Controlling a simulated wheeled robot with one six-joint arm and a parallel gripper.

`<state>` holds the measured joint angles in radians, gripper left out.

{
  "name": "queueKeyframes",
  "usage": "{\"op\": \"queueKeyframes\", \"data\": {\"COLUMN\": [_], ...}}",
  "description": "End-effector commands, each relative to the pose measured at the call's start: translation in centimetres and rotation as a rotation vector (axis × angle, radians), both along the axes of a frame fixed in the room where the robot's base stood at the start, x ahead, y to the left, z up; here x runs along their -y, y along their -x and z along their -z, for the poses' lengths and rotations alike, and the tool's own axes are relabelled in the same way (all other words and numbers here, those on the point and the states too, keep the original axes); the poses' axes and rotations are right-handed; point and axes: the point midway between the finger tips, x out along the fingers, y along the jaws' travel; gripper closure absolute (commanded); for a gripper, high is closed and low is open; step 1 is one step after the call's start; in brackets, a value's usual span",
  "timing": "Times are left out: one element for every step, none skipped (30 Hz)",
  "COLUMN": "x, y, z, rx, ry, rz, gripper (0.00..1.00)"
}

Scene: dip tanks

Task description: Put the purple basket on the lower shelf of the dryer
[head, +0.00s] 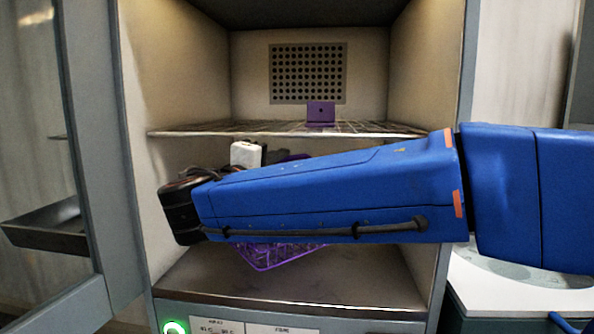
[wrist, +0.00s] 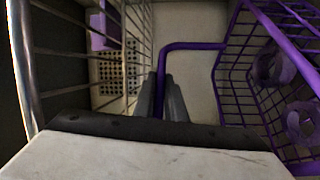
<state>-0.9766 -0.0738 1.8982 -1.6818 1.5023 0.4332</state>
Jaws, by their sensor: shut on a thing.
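The purple basket (head: 275,257) shows below my blue arm in the head view, inside the lower bay of the dryer (head: 135,190). Most of it is hidden behind the arm. In the wrist view its purple wire mesh (wrist: 235,75) fills the right side, with purple ring-shaped parts inside. My gripper (wrist: 166,95) is shut on the basket's handle bar. The dryer's lower shelf (head: 300,292) is a bare, flat surface under the basket. I cannot tell whether the basket touches it.
A wire upper shelf (head: 220,128) lies just above my arm; its bars run close on the left in the wrist view. A purple block (head: 320,113) stands on it. The dryer door (head: 85,140) is open at the left. A green-lit button (head: 174,328) is below.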

Motion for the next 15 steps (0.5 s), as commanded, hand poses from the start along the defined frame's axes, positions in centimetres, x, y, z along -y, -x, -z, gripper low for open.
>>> {"op": "queueKeyframes", "data": {"x": [0.6, 0.8, 1.1, 1.4, 1.6, 2.0, 2.2, 2.4, 2.8, 3.0, 3.2, 3.5, 3.6, 3.7, 3.9], "y": [-0.8, -1.2, -1.9, -2.3, -2.7, -3.4, -3.8, -4.3, -4.8, -5.2, -5.6, -6.1, -6.4, -6.6, -6.9], "z": [-0.1, -0.1, -0.1, -0.1, -0.1, -0.1, -0.1, -0.1, -0.1, -0.1, -0.1, -0.1, -0.1, -0.1, -0.1], "rx": [0.002, 0.003, 0.003, 0.003, 0.003, 0.003, 0.003, 0.002, 0.002, 0.002, 0.002, 0.002, 0.003, 0.003, 0.003], "ry": [-0.001, 0.0, 0.0, 0.0, 0.0, 0.0, 0.0, -0.001, -0.001, -0.001, 0.0, 0.0, 0.0, 0.0, 0.0], "rz": [0.004, 0.004, 0.003, 0.004, 0.003, 0.004, 0.004, 0.004, 0.004, 0.004, 0.003, 0.003, 0.003, 0.002, 0.002], "gripper": [1.0, 1.0, 1.0, 1.0, 1.0, 1.0, 1.0, 1.0, 1.0, 1.0, 1.0, 1.0, 1.0, 1.0, 1.0]}}
